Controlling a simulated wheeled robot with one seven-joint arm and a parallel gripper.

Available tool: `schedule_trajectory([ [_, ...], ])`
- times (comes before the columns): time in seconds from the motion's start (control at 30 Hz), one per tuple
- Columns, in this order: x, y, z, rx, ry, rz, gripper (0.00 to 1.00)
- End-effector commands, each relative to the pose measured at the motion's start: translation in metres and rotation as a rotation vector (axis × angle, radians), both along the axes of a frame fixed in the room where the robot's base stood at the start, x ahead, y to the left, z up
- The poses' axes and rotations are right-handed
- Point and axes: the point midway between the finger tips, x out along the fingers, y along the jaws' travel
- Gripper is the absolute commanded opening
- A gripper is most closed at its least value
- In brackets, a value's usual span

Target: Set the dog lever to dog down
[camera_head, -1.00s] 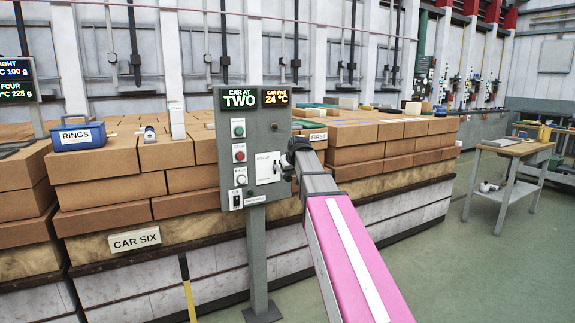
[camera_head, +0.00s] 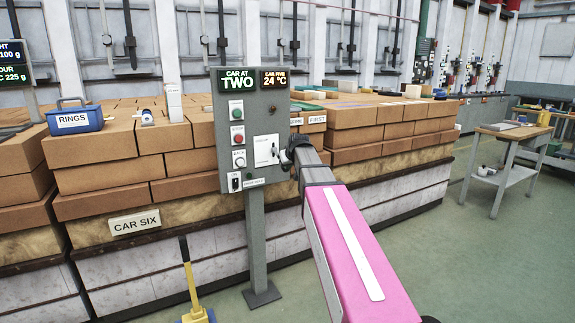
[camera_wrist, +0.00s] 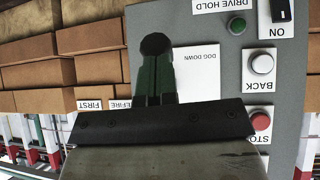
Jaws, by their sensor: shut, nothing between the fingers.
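The grey control box (camera_head: 250,110) stands on a post, and its right side carries a white plate (camera_head: 264,148). In the wrist view, which is upside down, that plate (camera_wrist: 205,80) reads DOG DOWN. A small pale lever-like piece (camera_head: 275,150) shows at the plate in the head view; its exact position cannot be made out. My gripper (camera_head: 287,156) is at the right edge of the box, close to the plate. In the wrist view my gripper (camera_wrist: 156,72) is shut with nothing held, its fingers beside the plate.
Green, red and white buttons (camera_head: 238,138) and a black switch (camera_head: 235,181) sit left of the plate. Stacked brown bricks (camera_head: 110,175) fill a car behind the box. A yellow-handled tool (camera_head: 188,280) stands in front.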

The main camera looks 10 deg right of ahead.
Motion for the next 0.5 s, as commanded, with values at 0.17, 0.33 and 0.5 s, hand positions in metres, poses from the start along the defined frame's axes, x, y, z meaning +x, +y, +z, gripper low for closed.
schedule_trajectory([
  [0.17,0.0,0.0,0.0,0.0,0.0,0.0,0.0],
  [0.33,-0.001,0.0,0.002,0.0,0.0,0.0,0.0],
  [0.5,-0.007,0.004,0.018,-0.001,-0.001,0.0,0.0],
])
